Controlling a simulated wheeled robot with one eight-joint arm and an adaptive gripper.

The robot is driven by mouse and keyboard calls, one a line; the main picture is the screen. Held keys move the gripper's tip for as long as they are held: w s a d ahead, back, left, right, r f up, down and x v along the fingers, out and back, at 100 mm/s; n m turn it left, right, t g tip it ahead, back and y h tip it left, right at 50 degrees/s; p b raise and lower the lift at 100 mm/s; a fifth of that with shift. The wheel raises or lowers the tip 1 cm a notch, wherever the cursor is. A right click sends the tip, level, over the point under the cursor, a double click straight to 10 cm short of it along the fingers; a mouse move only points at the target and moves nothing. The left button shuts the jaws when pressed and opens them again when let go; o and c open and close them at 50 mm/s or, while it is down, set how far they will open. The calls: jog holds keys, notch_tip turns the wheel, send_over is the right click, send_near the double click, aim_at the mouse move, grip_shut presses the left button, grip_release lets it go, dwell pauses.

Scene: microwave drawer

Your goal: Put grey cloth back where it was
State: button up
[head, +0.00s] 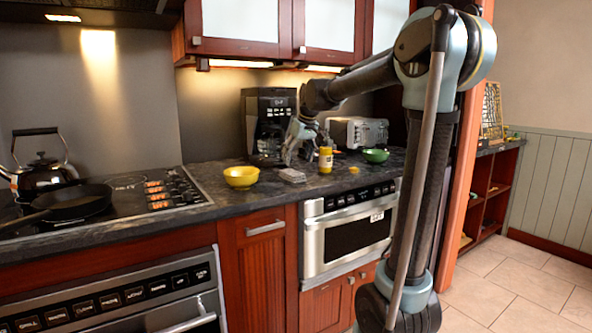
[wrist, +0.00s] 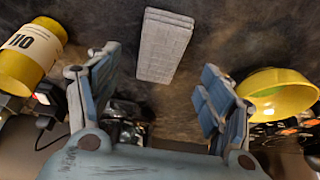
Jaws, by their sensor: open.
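The grey cloth (head: 292,175) lies folded flat on the dark countertop (head: 225,205), between a yellow bowl (head: 241,177) and a yellow bottle (head: 325,160). In the wrist view the cloth (wrist: 163,45) is a pale grey rectangle beyond the fingertips, roughly centred between them. My gripper (head: 292,152) is above the counter, close to the cloth and in front of the coffee maker. The wrist view shows my gripper (wrist: 160,85) with its fingers spread wide and nothing between them.
The wrist view shows the bottle (wrist: 30,55) at left and the bowl (wrist: 280,93) at right, near my fingers. A coffee maker (head: 267,120), toaster (head: 358,132) and green bowl (head: 375,155) stand on the counter. A stovetop with a pan (head: 75,200) is at left.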

jog(key=v, duration=0.5)
jog(key=s+d+f+m+h, duration=0.1)
jog(key=s+d+f+m, duration=0.1)
jog(key=s+d+f, duration=0.65)
jog(key=s+d+f+m, duration=0.1)
jog(key=s+d+f, duration=0.4)
jog(key=s, duration=0.6)
jog(key=s+d+f+m, duration=0.1)
jog(key=s+d+f, duration=0.2)
jog(key=s+f, duration=0.5)
jog(key=s+d+f+m+g+h, duration=0.1)
jog(key=s+d+f, duration=0.3)
jog(key=s+f, duration=0.5)
jog(key=shift+d+m, duration=0.35)
jog(key=shift+m, duration=0.45)
jog(key=shift+w+f, duration=0.25)
jog(key=shift+w, duration=0.2)
